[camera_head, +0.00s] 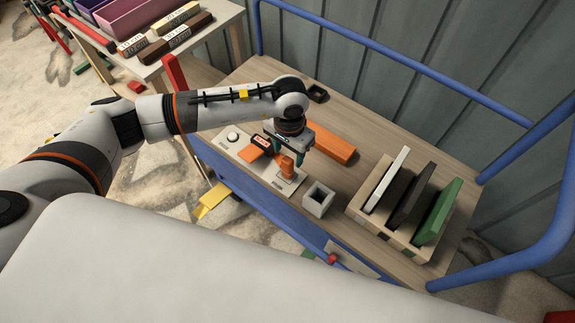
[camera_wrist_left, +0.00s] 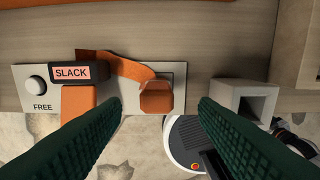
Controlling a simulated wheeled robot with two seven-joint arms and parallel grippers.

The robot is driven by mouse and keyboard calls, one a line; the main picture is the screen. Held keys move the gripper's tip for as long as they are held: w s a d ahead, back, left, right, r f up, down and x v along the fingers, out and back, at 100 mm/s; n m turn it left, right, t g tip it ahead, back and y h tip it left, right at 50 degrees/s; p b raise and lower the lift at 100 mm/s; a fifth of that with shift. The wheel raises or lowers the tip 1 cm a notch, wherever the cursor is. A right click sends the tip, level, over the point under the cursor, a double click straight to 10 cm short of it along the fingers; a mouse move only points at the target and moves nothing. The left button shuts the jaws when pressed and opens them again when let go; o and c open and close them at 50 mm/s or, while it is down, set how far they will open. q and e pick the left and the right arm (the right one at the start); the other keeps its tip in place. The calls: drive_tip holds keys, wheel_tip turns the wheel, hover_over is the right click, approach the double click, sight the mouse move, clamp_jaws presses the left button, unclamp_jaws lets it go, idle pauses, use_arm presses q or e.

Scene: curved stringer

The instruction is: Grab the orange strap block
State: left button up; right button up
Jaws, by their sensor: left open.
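The orange strap block (camera_head: 287,167) sits on a pale plate on the wooden bench top, with an orange strap (camera_wrist_left: 125,66) running left from it in the left wrist view. In that view the block (camera_wrist_left: 156,98) appears between the two green fingers of my left gripper (camera_wrist_left: 162,104), which are apart. My left gripper (camera_head: 291,146) is open above the plate, close to the block in the head view. I cannot tell whether the fingers touch it. A black "SLACK" label block (camera_wrist_left: 74,72) is left of the block. My right gripper is not in view.
A grey square socket (camera_head: 318,200) stands right of the block. A wooden rack (camera_head: 397,238) with white, dark and green panels is farther right. A long orange bar (camera_head: 333,142) lies behind the plate. Blue rails (camera_head: 405,75) edge the bench.

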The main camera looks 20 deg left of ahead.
sight(288, 160)
use_arm(q)
wheel_tip(288, 160, down, 4)
drive_tip(key=shift+a+f+p, duration=0.15)
drive_tip(key=shift+f+p, duration=0.05)
drive_tip(key=shift+p, duration=0.1)
drive_tip(key=shift+c, duration=0.4)
drive_tip(key=c, duration=1.1)
